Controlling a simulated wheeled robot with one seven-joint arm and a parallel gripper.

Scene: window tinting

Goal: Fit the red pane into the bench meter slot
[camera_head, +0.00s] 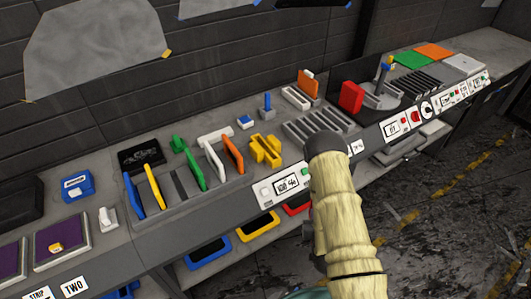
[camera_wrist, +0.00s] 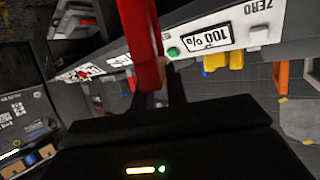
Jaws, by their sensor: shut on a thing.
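My gripper (camera_wrist: 155,80) is shut on the red pane (camera_wrist: 140,35), which shows nearly edge-on in the wrist view and extends past the fingers. The bench meter's lit 100% display (camera_wrist: 206,40) is close by, to the right of the pane, beside a green button. The same display (camera_head: 288,184) shows on the bench front in the head view, just left of my arm. My gripper and the pane are hidden behind my arm there. I cannot make out the meter slot, or whether the pane touches it.
A rack of upright coloured panes (camera_head: 190,165) and a yellow cross-shaped block (camera_head: 265,150) stand left of my arm. A grey slotted rack (camera_head: 312,124) and a red block (camera_head: 351,97) are behind it. Framed pieces lie on the lower shelf (camera_head: 225,262).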

